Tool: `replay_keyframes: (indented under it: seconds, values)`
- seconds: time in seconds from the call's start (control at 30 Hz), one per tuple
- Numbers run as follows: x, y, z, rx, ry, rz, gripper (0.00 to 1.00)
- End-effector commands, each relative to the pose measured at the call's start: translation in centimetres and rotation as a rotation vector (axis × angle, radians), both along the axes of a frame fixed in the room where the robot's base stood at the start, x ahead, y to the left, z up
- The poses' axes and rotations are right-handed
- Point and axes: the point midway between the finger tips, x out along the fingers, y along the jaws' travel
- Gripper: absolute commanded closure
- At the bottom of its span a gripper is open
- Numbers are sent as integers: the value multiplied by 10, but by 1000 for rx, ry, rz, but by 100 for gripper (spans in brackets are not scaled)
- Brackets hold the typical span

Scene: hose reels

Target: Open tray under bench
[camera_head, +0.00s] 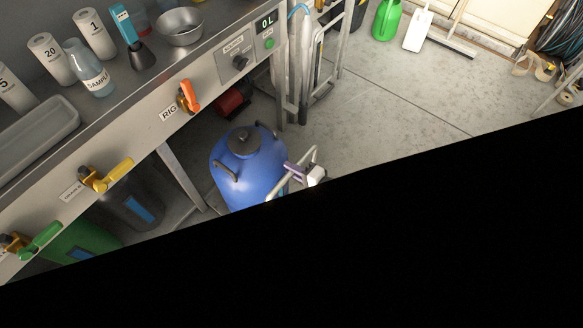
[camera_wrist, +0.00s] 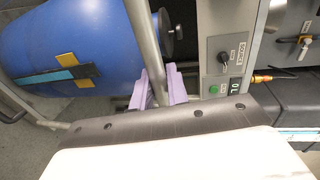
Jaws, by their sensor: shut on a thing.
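A blue drum (camera_head: 240,165) with a dark lid stands under the right part of the bench (camera_head: 150,110). A pale tubular handle (camera_head: 311,155) rises just right of the drum. My gripper (camera_head: 294,172), with purple fingers, is at this handle. In the wrist view the fingers (camera_wrist: 157,82) are shut on the grey tubular handle (camera_wrist: 140,35), and the blue drum (camera_wrist: 85,45) lies close beyond it. The tray under the drum is hidden in both views, so I cannot tell how far out it is.
A grey bench leg (camera_head: 183,178) stands left of the drum. Piping on a metal frame (camera_head: 320,65) stands behind the bench's right end. Blackness hides the head view's lower right.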

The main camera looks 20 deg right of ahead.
Motion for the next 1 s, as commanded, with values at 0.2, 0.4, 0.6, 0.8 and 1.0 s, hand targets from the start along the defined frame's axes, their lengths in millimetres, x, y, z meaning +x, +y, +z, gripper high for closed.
replay_keyframes:
  seconds: [0.2, 0.4, 0.6, 0.8, 1.0]
  values:
    - [0, 0, 0, -1, -1, 0, 67]
    - [0, 0, 0, -1, -1, 0, 64]
    - [-5, -4, 1, 0, 0, -1, 64]
    - [-32, -25, 7, -2, 0, -5, 64]
    - [-70, -52, 17, -2, -1, -5, 64]
